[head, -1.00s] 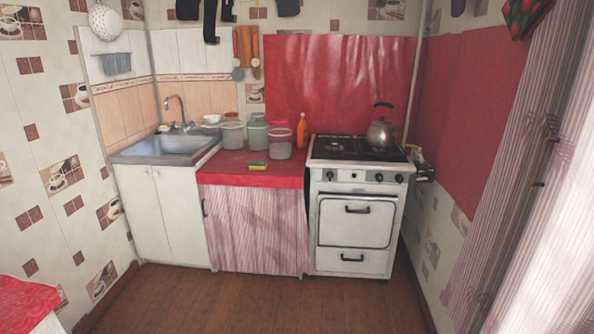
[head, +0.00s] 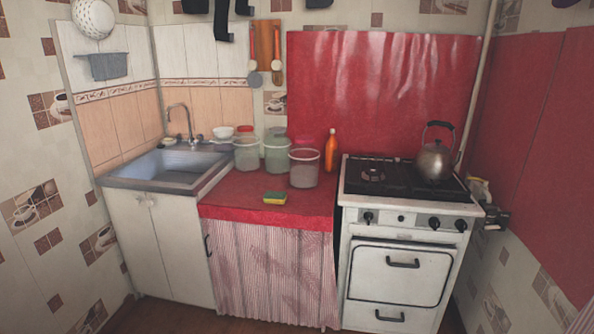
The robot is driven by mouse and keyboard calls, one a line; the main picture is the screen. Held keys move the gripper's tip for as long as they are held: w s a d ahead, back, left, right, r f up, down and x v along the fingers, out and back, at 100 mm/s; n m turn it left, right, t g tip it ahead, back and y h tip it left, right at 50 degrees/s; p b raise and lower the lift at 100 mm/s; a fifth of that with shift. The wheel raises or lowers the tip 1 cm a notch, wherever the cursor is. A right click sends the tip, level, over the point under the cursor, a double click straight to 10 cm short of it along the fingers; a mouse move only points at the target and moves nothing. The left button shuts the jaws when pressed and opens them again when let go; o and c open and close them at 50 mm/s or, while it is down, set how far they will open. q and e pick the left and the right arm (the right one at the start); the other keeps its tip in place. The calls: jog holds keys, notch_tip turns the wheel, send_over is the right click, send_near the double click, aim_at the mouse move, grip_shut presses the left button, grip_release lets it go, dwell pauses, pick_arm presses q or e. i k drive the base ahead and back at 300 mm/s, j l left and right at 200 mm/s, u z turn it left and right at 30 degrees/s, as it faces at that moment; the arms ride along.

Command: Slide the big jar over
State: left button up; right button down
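Several translucent jars stand grouped at the back of the red oilcloth counter (head: 240,191). A greenish jar (head: 278,155) is in the middle of the group. A clear jar (head: 304,170) stands in front of it to the right. Another clear jar (head: 246,156) stands to the left, beside the sink. Reddish lids show behind them, partly hidden. I cannot tell for sure which jar is the big one. Neither of my grippers is in view.
A yellow-green sponge (head: 275,197) lies near the counter's front edge. An orange bottle (head: 330,151) stands right of the jars. The sink (head: 172,170) is left, the stove (head: 405,195) with a kettle (head: 435,160) right. The counter's front left is clear.

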aim_at(303, 158)
jog(key=i+l+u, duration=0.15)
jog(key=i+u, duration=0.25)
jog(key=i, duration=0.85)
